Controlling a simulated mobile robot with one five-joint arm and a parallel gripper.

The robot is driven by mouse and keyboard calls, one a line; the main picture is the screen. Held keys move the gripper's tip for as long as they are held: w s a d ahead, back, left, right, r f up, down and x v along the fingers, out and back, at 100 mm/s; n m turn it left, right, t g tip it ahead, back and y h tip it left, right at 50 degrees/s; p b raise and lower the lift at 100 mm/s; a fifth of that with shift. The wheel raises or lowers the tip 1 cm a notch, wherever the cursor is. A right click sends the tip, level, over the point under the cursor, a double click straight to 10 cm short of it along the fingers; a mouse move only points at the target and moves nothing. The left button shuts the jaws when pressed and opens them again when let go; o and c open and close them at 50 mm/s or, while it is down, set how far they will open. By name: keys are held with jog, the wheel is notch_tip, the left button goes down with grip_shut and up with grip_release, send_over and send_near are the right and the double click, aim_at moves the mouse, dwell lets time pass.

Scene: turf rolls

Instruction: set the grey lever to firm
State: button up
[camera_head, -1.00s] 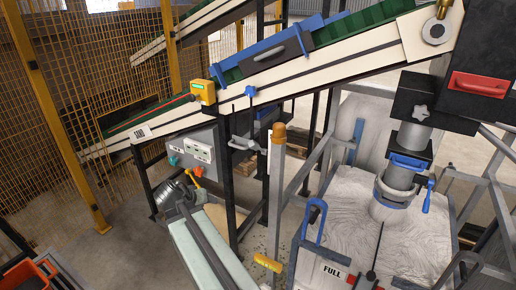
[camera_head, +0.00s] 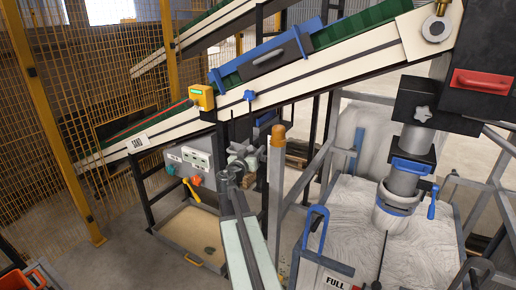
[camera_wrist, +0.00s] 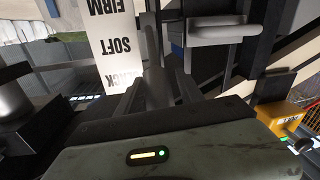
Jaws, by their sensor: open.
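The label plate (camera_wrist: 112,45) shows upside down in the wrist view, with FIRM at the top, SOFT below and a third word partly hidden. A grey rounded bar (camera_wrist: 155,88), which looks like the lever, stands close beside the plate's lower right. My gripper (camera_wrist: 157,98) is open, with one finger on each side of this bar; I cannot tell whether they touch it. In the head view my gripper (camera_head: 238,163) is at a small grey fitting by the dark upright under the conveyor. The lever's setting cannot be read there.
A grey control box (camera_head: 190,165) stands left of my gripper, above a sand-coloured tray (camera_head: 190,235). An orange-topped post (camera_head: 276,190) stands close on the right. The sloping conveyor (camera_head: 300,75) crosses above. A white bag (camera_head: 360,225) and metal rails fill the right.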

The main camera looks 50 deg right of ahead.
jog(key=shift+x, duration=1.1)
jog(key=shift+a, duration=0.1)
grip_shut()
jog(key=shift+w, duration=0.1)
